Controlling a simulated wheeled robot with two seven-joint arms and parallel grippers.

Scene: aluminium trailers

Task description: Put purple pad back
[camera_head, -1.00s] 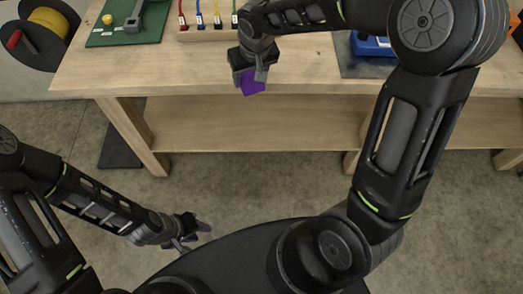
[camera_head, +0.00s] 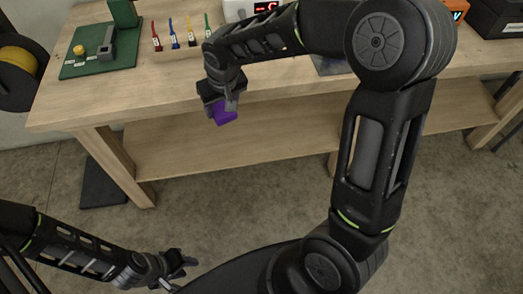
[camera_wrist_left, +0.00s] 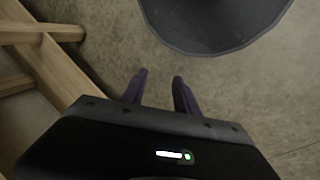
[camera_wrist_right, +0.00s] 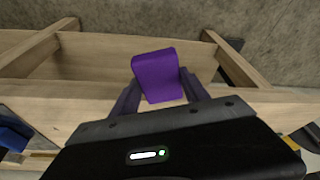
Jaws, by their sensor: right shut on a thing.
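The purple pad (camera_head: 225,117) is held in my right gripper (camera_head: 222,104), in front of the workbench's front edge and above the floor. In the right wrist view the purple pad (camera_wrist_right: 157,76) stands between the two fingers of my right gripper (camera_wrist_right: 160,92), which are shut on it. My left gripper (camera_head: 186,262) is low over the floor at the lower left. In the left wrist view my left gripper (camera_wrist_left: 160,80) has its fingers apart with nothing between them.
The wooden workbench (camera_head: 150,98) has a lower shelf (camera_head: 240,142). On top are a green board (camera_head: 100,65) with a yellow knob (camera_head: 79,50), and several coloured tools in a wooden rack. A device with a red display (camera_head: 264,8) stands behind my right arm. A yellow spool (camera_head: 18,60) is at the left.

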